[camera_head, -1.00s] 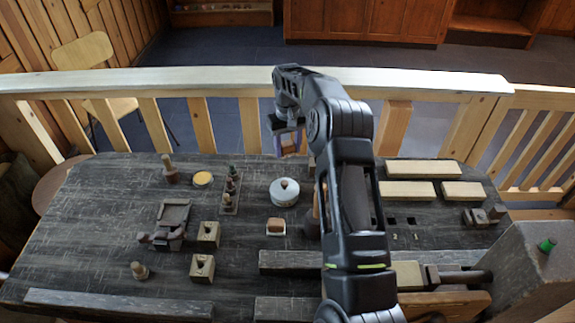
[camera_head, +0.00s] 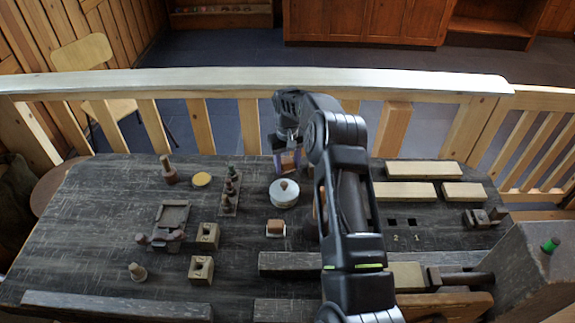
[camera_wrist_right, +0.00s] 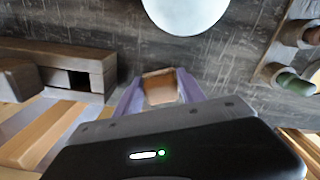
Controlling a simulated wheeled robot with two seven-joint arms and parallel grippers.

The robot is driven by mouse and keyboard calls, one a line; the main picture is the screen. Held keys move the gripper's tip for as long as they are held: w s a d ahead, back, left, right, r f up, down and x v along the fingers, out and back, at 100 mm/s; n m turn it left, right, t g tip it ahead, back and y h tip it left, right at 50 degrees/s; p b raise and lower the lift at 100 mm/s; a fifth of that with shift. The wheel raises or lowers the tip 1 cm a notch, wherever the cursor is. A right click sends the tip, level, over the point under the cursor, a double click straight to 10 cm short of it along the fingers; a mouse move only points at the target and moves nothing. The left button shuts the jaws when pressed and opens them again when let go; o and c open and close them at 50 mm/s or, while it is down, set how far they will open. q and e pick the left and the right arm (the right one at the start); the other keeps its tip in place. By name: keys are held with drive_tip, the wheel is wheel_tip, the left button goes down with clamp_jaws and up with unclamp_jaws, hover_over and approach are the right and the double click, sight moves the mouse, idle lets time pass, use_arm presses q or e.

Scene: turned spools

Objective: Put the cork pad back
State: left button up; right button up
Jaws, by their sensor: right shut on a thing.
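My right gripper (camera_head: 289,161) is shut on a small tan-brown block, which looks like the cork pad (camera_head: 287,163). It is above the far part of the dark table, behind the round white lidded pot (camera_head: 284,198). In the right wrist view the cork pad (camera_wrist_right: 160,88) sits between the two purple fingers of the right gripper (camera_wrist_right: 160,92). I cannot tell how high it is above the table. My left gripper is not in view.
The dark table (camera_head: 100,240) also holds a rack of pegs (camera_head: 229,197), a yellow disc (camera_head: 202,180), a brown block on a white base (camera_head: 276,228), two holed blocks (camera_head: 206,236) and several pale boards (camera_head: 423,170). A wooden railing (camera_head: 240,80) runs along its far side.

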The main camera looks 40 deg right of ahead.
sight(287, 163)
drive_tip(key=shift+f+b, duration=0.2)
drive_tip(key=shift+b, duration=0.1)
drive_tip(key=o, duration=1.3)
drive_tip(key=shift+r, duration=0.1)
drive_tip(key=shift+r, duration=0.1)
wheel_tip(287, 163, up, 12)
drive_tip(key=p, duration=0.1)
